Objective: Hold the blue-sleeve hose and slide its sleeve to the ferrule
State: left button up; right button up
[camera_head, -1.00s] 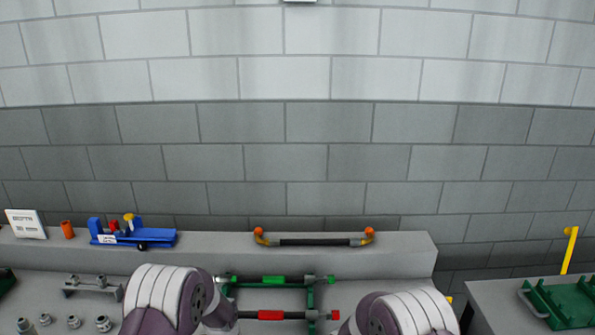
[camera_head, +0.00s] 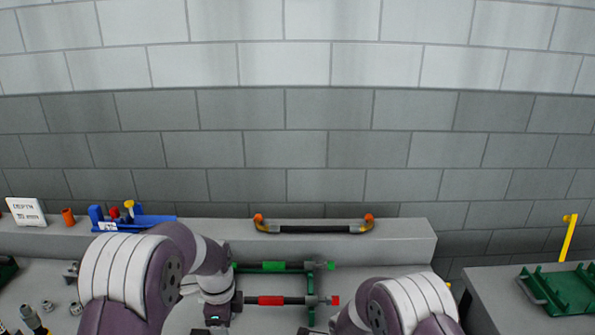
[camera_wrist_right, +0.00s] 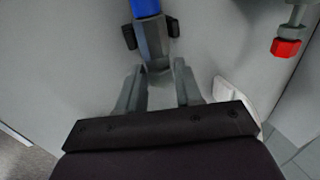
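In the right wrist view, a blue part (camera_wrist_right: 146,7), likely the blue sleeve, shows at the top edge. A grey fitting (camera_wrist_right: 152,42) below it has small black pads on both sides; what these pads belong to is unclear. My right gripper (camera_wrist_right: 158,75) is open, its two grey fingers apart with the fitting's lower end near or between their tips. Contact cannot be told. In the head view, my left wrist comes down left of the rack, and its fingers are hidden. The blue-sleeve hose cannot be made out in the head view.
A green-sleeve hose (camera_head: 273,267) and a red-sleeve hose (camera_head: 271,300) lie across a green rack (camera_head: 311,288). A black hose with orange ends (camera_head: 312,229) lies on the back ledge. A blue tool (camera_head: 150,221) stands left. A green tray (camera_head: 570,290) is far right.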

jog(key=shift+o, duration=1.4)
